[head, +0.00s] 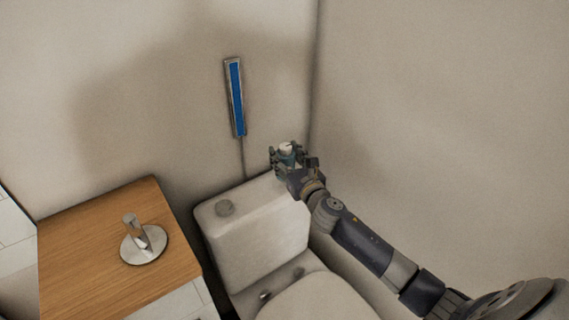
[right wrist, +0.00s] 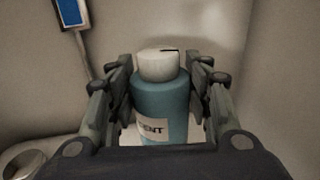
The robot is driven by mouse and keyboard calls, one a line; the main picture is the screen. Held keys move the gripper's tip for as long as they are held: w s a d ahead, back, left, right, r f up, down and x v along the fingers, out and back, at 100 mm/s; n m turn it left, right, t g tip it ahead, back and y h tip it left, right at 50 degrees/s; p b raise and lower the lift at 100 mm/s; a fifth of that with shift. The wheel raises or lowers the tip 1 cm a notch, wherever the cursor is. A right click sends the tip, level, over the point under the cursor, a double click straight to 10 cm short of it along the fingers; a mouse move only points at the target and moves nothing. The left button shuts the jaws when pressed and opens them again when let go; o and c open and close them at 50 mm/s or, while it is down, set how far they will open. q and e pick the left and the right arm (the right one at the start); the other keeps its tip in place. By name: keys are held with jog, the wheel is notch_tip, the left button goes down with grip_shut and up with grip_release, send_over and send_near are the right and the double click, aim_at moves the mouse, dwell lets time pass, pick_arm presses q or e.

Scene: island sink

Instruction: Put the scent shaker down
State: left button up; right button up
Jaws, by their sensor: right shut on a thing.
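The scent shaker (right wrist: 160,105) is a blue-teal bottle with a white cap and a label ending in "ENT". It stands upright between the fingers of my right gripper (right wrist: 160,88) in the right wrist view. In the head view the shaker (head: 287,151) shows at the right gripper (head: 288,158), over the back right end of the white toilet tank (head: 255,235). The gripper is shut on the shaker. The shaker's base is hidden, so I cannot tell whether it touches the tank lid. My left gripper is not in view.
A round flush button (head: 225,208) sits on the tank lid's left part. A blue-faced strip (head: 236,97) is on the wall behind. A wooden counter (head: 85,245) with a metal holder (head: 142,245) stands at left. Walls close in behind and right.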

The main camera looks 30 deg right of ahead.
aim_at(285, 164)
jog(key=shift+w, duration=0.4)
jog(key=shift+f, duration=0.3)
jog(key=shift+f+b, duration=0.55)
jog(key=shift+f, duration=0.9)
jog(key=shift+f, duration=0.15)
jog(key=o, duration=1.1)
jog(key=shift+o, duration=0.2)
